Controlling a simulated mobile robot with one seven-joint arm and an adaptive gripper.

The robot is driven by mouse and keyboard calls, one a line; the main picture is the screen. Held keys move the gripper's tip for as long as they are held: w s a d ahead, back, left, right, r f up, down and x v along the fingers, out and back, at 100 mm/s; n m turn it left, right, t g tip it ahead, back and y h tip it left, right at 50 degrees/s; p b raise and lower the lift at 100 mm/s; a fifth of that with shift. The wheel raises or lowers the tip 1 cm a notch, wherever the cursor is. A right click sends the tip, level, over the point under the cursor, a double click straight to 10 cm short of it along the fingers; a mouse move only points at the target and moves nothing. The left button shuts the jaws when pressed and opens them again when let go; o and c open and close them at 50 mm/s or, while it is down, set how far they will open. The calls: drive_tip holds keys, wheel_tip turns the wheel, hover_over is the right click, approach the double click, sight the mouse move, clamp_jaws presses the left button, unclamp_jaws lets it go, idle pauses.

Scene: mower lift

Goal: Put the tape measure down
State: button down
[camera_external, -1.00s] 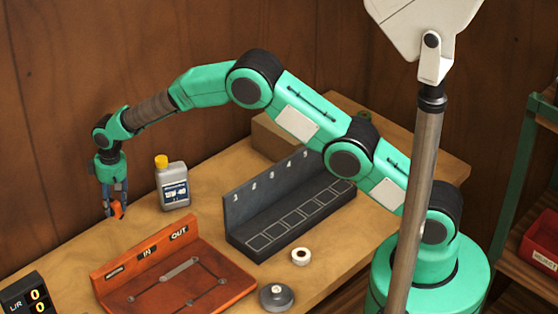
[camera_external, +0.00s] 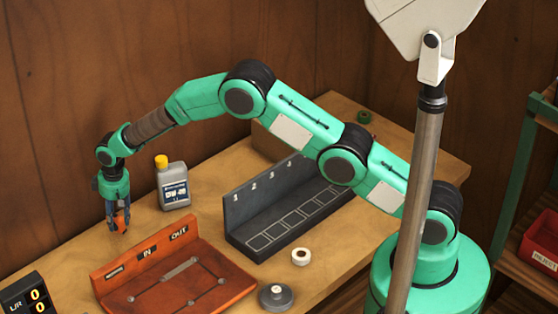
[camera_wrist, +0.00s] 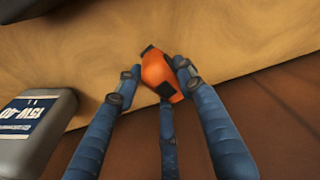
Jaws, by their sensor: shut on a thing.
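The tape measure is orange with black parts; in the wrist view the tape measure (camera_wrist: 158,72) sits between the fingers of my gripper (camera_wrist: 156,80). In the external view the tape measure (camera_external: 121,222) shows at the tips of my gripper (camera_external: 119,216), which points down at the left of the workbench. My gripper is shut on it. It is at or just above the bench top; I cannot tell whether it touches the wood. The fingers partly hide it.
A grey bottle with a yellow cap (camera_external: 173,187) stands close right of my gripper. An orange-brown tray (camera_external: 215,262) marked IN and OUT lies in front.

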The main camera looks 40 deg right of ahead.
sight(118, 226)
drive_tip(key=shift+f, duration=1.8)
drive_tip(key=shift+f, duration=0.15)
drive_tip(key=c, duration=1.1)
unclamp_jaws()
drive_tip(key=shift+s+d+r, duration=0.1)
drive_tip(key=shift+s+r, duration=0.1)
drive_tip(key=shift+r, duration=1.8)
drive_tip(key=shift+s+d+r, duration=0.1)
drive_tip(key=shift+s+r, duration=0.15)
drive_tip(key=shift+r, duration=1.8)
drive_tip(key=shift+s+d+r, duration=0.1)
drive_tip(key=shift+s+r, duration=0.1)
drive_tip(key=shift+r, duration=1.8)
